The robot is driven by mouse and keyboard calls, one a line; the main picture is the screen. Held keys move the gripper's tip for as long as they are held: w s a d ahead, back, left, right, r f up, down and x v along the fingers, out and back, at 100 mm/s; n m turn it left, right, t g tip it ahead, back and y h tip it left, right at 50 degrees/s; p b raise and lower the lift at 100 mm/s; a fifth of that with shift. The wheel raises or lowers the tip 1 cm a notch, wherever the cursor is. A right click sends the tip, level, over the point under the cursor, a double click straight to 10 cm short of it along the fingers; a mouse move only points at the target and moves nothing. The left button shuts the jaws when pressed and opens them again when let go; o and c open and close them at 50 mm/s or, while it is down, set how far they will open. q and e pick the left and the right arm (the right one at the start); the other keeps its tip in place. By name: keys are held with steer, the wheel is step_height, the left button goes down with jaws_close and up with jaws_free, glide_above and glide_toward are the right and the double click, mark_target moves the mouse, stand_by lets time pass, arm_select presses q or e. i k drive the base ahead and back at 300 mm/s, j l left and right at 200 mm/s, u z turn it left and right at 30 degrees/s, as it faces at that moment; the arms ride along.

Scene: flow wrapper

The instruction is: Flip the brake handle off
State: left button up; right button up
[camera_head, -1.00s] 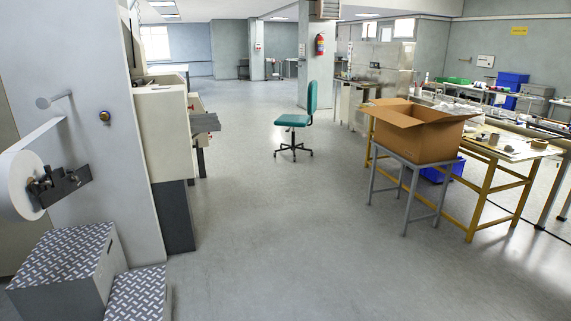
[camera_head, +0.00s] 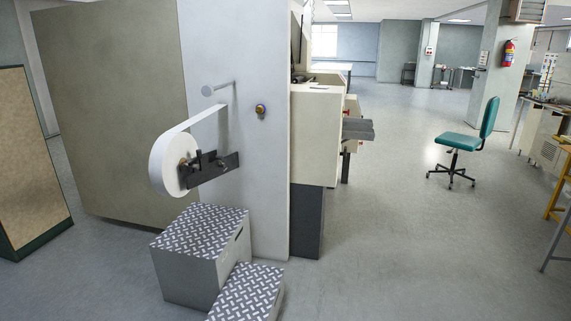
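The flow wrapper (camera_head: 262,60) stands left of the middle, a tall pale grey and cream machine. A white film roll (camera_head: 165,168) hangs on its near face, with a strip of film running up to a thin roller (camera_head: 216,88). A dark bracket with a small dark handle-like part (camera_head: 206,165) sits at the roll's hub. This may be the brake handle, but it is too small to tell its position. A brass-coloured knob (camera_head: 260,110) is on the panel to the right. Neither of my grippers is in view.
Metal tread-plate steps (camera_head: 203,232) stand on the floor below the roll. A tan board with a dark green frame (camera_head: 35,160) is at the far left. A teal chair (camera_head: 466,138) stands at the right. The floor between machine and chair is clear.

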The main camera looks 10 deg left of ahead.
mark_target(220, 158)
steer(key=i+l+u, duration=0.1)
steer(key=i+u, duration=0.3)
steer(key=i+l+u, duration=0.2)
steer(key=i+u, duration=0.2)
steer(key=i+l+u, duration=0.1)
steer(key=i+l, duration=0.5)
steer(key=i+l+u, duration=0.1)
steer(key=i+l, duration=1.1)
steer(key=i+l+u, duration=0.15)
steer(key=i+l, duration=0.45)
steer(key=l, duration=0.15)
